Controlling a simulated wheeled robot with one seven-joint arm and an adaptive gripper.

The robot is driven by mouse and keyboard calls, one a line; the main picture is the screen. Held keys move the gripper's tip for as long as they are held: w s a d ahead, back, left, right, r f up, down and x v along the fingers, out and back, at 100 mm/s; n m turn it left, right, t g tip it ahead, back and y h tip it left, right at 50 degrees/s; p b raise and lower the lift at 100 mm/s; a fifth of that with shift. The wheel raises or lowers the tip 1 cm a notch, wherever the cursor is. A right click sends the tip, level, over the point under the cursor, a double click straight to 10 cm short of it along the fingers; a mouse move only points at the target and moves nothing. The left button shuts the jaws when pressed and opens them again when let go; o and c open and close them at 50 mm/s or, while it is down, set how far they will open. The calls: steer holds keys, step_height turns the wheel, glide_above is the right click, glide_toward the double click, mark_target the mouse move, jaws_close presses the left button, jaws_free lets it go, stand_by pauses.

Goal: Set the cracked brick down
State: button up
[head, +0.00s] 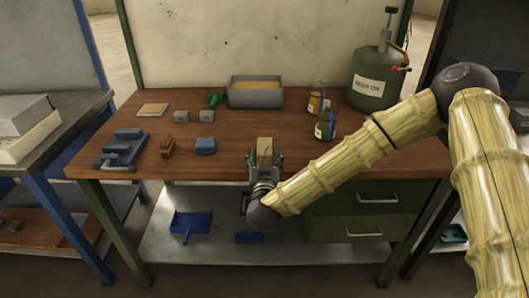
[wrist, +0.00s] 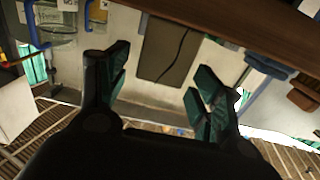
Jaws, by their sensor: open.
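The cracked brick (head: 265,146) is a tan block at the front of the wooden workbench (head: 225,172), right of the blue block. In the wrist view the brick (wrist: 160,62) shows a dark, wavy crack along its face. My gripper (head: 265,160) is at the bench's front edge, with its fingers on either side of the brick. In the wrist view my gripper (wrist: 158,72) is open, with a gap showing between the left finger and the brick. The right finger is close to the brick's corner; I cannot tell if it touches. The brick's underside is hidden.
A blue block (head: 205,146), a brown object (head: 167,148) and a blue vise (head: 122,148) stand to the left. A grey tray (head: 256,97) is behind. Bottles (head: 326,128) and a green canister (head: 376,78) stand to the right. Bare wood lies between blue block and brick.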

steer(key=s+b, duration=0.1)
steer(key=s, duration=0.5)
steer(key=shift+s, duration=0.4)
